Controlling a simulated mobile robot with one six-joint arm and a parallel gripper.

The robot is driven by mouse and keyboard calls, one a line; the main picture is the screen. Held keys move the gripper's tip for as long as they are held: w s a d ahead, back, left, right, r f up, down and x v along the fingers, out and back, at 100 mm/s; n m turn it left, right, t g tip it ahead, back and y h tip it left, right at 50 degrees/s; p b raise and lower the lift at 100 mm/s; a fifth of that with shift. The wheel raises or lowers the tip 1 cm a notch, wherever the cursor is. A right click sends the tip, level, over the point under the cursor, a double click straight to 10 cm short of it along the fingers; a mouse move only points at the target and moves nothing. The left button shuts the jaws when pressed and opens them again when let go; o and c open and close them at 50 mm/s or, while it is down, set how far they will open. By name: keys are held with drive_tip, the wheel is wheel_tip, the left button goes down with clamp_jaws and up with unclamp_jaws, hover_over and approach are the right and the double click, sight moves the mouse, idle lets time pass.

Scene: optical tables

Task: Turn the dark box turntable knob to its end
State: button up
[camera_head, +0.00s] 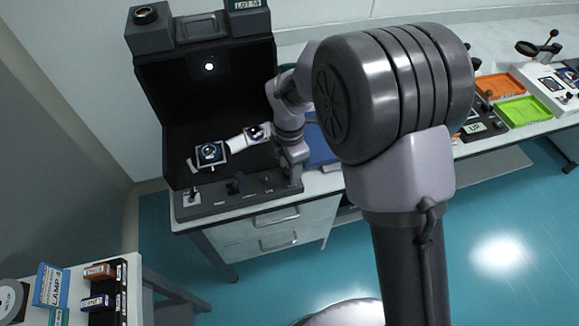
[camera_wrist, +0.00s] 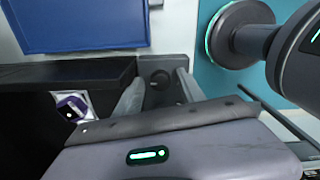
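The dark box (camera_head: 160,100) stands open-fronted on the left table, with a front ledge (camera_head: 225,199) bearing several small controls. My gripper (camera_head: 292,172) reaches down at the right end of that ledge. In the wrist view my gripper (camera_wrist: 162,92) has its two fingers apart, one on each side of a dark round knob (camera_wrist: 159,77). A narrow gap seems to show between knob and fingers; I cannot tell whether either touches it. The knob is hidden behind my arm in the head view. I cannot read its turn angle.
Inside the box, small optic mounts (camera_head: 211,152) sit on pale arms. A blue panel (camera_head: 321,148) lies right of my gripper and also shows in the wrist view (camera_wrist: 80,25). Orange (camera_head: 499,86) and green (camera_head: 523,111) trays stand on the right table.

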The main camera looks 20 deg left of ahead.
clamp_jaws()
